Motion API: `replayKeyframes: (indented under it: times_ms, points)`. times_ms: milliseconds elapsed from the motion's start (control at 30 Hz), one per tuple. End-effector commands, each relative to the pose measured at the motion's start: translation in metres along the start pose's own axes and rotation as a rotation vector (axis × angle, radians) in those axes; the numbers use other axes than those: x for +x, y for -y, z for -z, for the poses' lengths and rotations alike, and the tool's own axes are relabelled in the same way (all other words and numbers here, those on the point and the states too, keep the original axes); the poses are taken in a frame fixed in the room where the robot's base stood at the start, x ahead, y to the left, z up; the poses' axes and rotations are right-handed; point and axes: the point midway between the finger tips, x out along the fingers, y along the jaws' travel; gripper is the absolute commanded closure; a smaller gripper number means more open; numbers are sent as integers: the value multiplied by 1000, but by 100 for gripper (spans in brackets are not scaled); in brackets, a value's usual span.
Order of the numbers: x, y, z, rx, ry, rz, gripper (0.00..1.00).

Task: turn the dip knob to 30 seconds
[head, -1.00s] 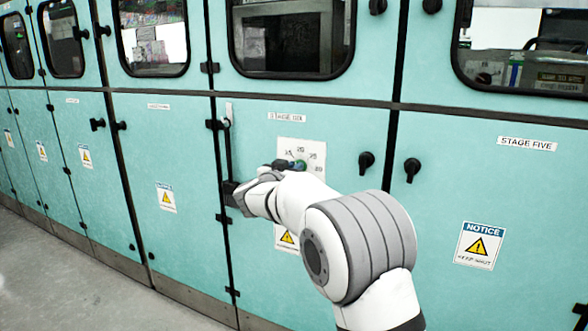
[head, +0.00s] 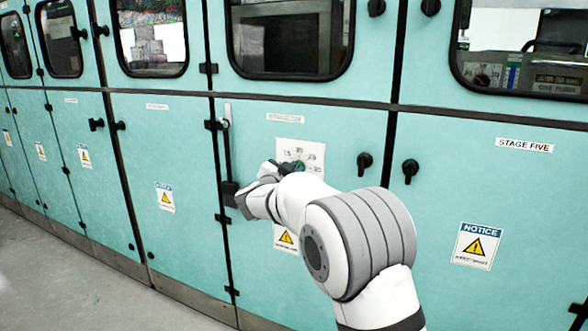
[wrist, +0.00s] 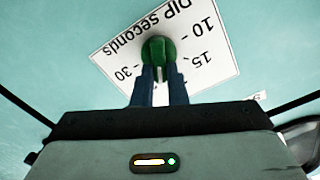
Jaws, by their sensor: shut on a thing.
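The green dip knob (wrist: 158,47) sits on a white dial plate (wrist: 112,50) printed "DIP seconds" with marks 10, 15 and 30. In the wrist view the plate appears tilted and its lettering upside down. My gripper (wrist: 160,74) is shut on the knob, with one dark finger on each side of it. The fingers hide part of the plate, and I cannot tell which mark the knob points to. In the head view my gripper (head: 283,167) reaches the plate (head: 311,147), and only a little of the green knob (head: 299,166) shows.
The plate is on a teal cabinet door (head: 330,125). Black door handles (head: 364,163) stand out to the right of it. A vertical latch bar (head: 228,150) is to the left. A yellow warning sign (head: 287,240) is below. Grey floor (head: 60,270) lies at lower left.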

Motion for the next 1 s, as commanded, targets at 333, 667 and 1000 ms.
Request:
replayKeyframes:
  times_ms: [333, 667, 1000]
  points:
    - [0, -6, -2, 329, 0, -1, 100]
    - [0, -9, -5, 642, 0, -2, 100]
    - [0, -12, -8, 924, 0, -2, 100]
